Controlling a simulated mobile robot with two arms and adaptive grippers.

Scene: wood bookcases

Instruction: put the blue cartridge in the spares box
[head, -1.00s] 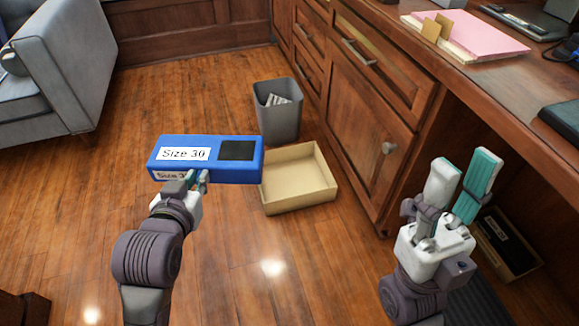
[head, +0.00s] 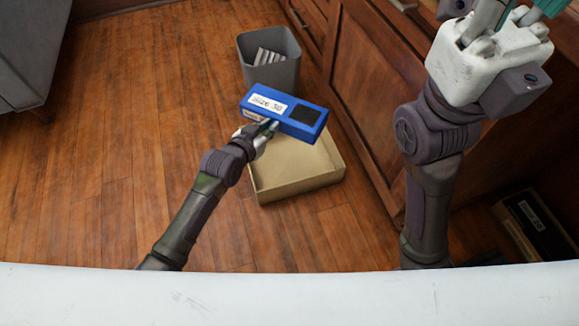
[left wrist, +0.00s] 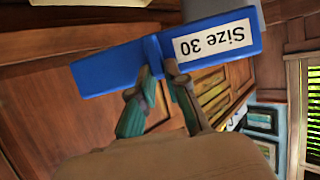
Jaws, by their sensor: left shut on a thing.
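The blue cartridge (head: 284,112) has a white "Size 30" label and a black panel on top. My left gripper (head: 268,126) is shut on its near side and holds it up, slightly tilted. The cartridge and gripper also show in the left wrist view (left wrist: 110,66). In the head view the cartridge overlaps the far part of an open tan box (head: 297,186) on the floor, hiding its far edge. The tan box looks empty where its inside shows; no label is visible on it. My right gripper (head: 518,14) is at the top right, fingers apart, tips cut off.
A grey bin (head: 270,75) with papers in it stands just behind the tan box. Wood cabinets (head: 372,100) run along the right. A box with a black item (head: 538,226) lies at lower right.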

